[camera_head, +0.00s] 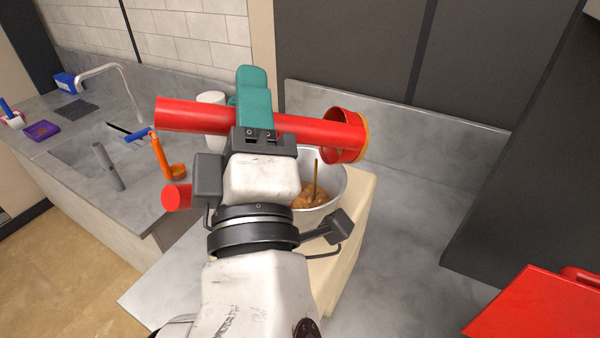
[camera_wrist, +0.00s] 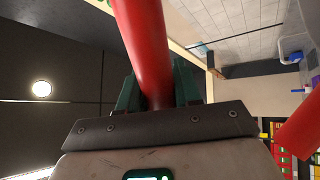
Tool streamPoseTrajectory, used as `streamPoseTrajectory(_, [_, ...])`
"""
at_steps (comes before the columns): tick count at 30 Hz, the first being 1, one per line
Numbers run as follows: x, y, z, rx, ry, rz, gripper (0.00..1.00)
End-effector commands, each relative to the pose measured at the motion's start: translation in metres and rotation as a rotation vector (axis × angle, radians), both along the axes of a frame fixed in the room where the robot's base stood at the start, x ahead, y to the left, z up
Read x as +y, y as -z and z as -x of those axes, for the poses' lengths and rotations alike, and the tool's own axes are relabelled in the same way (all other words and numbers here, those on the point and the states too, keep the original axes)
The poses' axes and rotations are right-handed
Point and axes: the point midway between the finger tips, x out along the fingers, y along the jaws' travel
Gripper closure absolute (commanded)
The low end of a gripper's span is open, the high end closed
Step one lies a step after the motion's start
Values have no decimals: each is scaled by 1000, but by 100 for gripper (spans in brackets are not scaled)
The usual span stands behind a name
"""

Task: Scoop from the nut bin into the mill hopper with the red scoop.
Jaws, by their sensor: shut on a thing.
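My gripper (camera_head: 255,105), with teal fingers, is shut on the long red handle of the red scoop (camera_head: 200,115). The handle also shows between the fingers in the wrist view (camera_wrist: 150,50). The scoop lies roughly level across the head view, its round red cup (camera_head: 340,135) at the right end with a yellow-brown edge. I cannot tell whether the cup holds anything. Below the cup, a pale metal bowl (camera_head: 335,190) holds brown contents (camera_head: 309,196) and a thin brown stick; my wrist hides its left part. I cannot tell whether this is the nut bin or the hopper.
A short red cylinder (camera_head: 177,196) shows left of my wrist. A white container (camera_head: 212,98) stands behind the scoop. At left is a grey counter with a sink, a faucet (camera_head: 110,70), a grey rod (camera_head: 108,167) and an orange tool (camera_head: 160,157). A red box (camera_head: 535,305) is at right.

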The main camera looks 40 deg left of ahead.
Motion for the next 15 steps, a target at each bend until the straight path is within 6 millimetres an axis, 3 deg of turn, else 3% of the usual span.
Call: streamPoseTrajectory(15, [6,5,9,-50,0,29,100])
